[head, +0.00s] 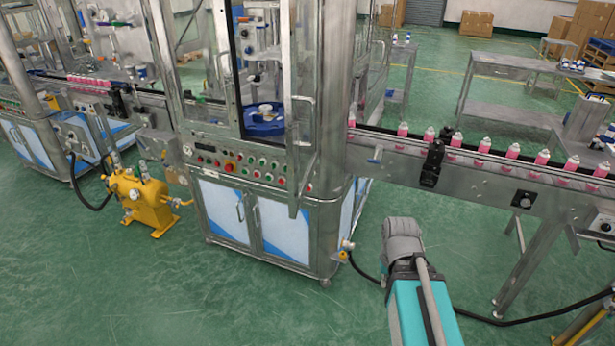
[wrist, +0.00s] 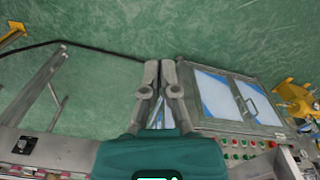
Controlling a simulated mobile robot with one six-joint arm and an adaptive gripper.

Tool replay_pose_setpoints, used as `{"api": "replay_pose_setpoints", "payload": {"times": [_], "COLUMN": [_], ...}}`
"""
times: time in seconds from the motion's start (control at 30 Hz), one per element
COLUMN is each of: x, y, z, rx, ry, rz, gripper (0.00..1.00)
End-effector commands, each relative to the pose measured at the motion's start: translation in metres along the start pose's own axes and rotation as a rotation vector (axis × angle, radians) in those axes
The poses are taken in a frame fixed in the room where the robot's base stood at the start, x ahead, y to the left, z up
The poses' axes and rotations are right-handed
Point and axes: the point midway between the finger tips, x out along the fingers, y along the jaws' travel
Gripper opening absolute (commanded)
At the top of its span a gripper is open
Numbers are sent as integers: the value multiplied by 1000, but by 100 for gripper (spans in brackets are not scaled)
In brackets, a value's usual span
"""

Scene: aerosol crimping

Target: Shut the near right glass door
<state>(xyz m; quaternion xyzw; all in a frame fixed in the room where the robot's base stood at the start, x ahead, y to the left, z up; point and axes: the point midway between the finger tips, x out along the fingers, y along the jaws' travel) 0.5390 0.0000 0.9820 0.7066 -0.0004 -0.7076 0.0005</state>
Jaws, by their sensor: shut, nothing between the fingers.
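The near right glass door (head: 293,150) of the filling machine stands open in the head view. It swings out from the right corner post (head: 333,100) towards me, and I see it nearly edge-on. Its handle (head: 302,112) is on the frame. The opening beside it shows a blue round part (head: 264,122) inside. My gripper (wrist: 160,64) is shut and empty in the wrist view, in front of the machine's lower cabinet. It is apart from the glass door. My teal and grey arm shows at the lower right of the head view. I cannot make out the glass door clearly in the wrist view.
A button panel (head: 245,168) runs below the doors, above blue-white cabinet doors (head: 285,230). A conveyor (head: 470,165) with several pink cans extends right. A yellow pump (head: 140,200) stands at the left.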

Motion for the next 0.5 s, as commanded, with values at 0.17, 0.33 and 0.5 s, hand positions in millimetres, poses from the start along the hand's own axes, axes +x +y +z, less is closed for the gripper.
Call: {"api": "replay_pose_setpoints", "payload": {"times": [0.17, 0.33, 0.5], "x": [0, 0, 1], "y": [0, 0, -2], "z": [0, 0, -3], "rx": [0, 0, 2], "ry": [0, 0, 1], "rz": [0, 0, -17], "gripper": [0, 0, 0]}}
